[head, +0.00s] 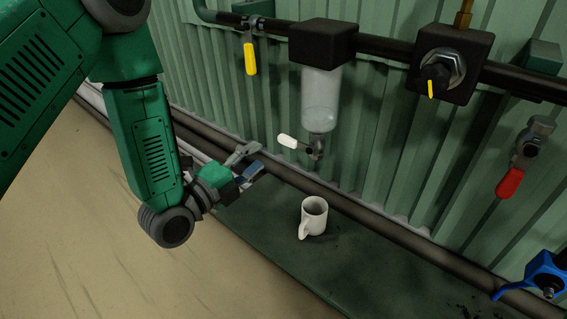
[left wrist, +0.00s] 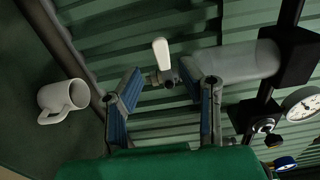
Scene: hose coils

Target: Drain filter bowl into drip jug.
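The clear filter bowl (head: 320,100) hangs under a black head on the wall pipe; the left wrist view shows it lying sideways (left wrist: 232,62). Below it is a drain valve with a white lever (head: 287,141), also in the left wrist view (left wrist: 161,53). I cannot tell the liquid level. A white mug (head: 315,218), the only jug-like vessel in view, stands upright on the dark green ledge below the drain; it also shows in the left wrist view (left wrist: 56,97). My left gripper (head: 250,165) is open and empty, left of the white lever and apart from it. My right gripper is out of view.
A yellow-handled valve (head: 250,58), a black regulator with a yellow pointer (head: 450,65), a red-handled valve (head: 511,180) and a blue valve (head: 545,272) are nearby. A dark pipe (head: 400,233) runs low along the corrugated wall. The ledge (head: 270,222) around the mug is clear.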

